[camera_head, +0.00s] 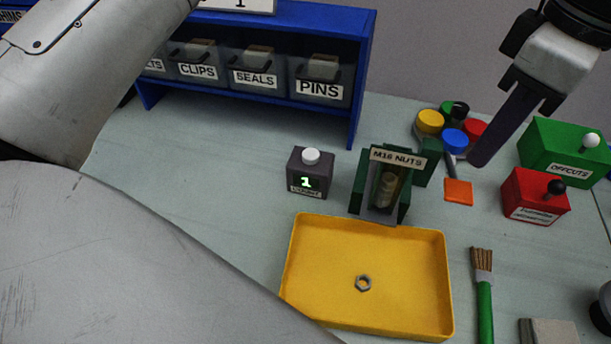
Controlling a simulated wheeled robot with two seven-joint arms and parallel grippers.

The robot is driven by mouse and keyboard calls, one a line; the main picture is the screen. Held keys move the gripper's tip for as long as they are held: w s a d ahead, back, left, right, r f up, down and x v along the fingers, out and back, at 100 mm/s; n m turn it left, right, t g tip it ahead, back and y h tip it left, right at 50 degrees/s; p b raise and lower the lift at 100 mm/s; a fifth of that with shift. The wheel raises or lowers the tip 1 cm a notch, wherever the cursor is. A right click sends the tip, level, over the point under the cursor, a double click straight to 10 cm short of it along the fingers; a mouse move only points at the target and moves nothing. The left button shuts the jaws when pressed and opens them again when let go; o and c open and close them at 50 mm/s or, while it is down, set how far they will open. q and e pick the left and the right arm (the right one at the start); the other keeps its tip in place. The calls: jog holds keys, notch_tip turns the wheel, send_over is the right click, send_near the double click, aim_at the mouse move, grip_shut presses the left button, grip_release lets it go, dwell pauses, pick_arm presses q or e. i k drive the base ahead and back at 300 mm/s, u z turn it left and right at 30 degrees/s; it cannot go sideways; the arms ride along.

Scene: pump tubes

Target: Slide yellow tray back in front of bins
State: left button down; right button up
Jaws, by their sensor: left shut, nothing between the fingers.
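The yellow tray (432,282) lies flat on the table in the lower middle. One hex nut (364,283) lies inside it. The tray is in front of the green M16 NUTS dispenser (397,158), to the right of and nearer than the bins. The labelled bins, such as SEALS (254,79) and PINS (319,91), stand in a blue rack (340,20) at the back left. My left gripper (481,158) is at the upper right, its dark fingers shut and empty, pointing down and left beyond the tray, apart from it. My right gripper is out of view.
A dark counter box (310,174) showing 1 stands behind the tray. Coloured pots (430,122) and an orange scraper (458,190) lie near my fingertips. Green (560,152) and red (535,197) boxes are at right. A brush (484,300) lies right of the tray.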

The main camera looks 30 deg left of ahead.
aim_at(409, 297)
jog(key=k, duration=1.5)
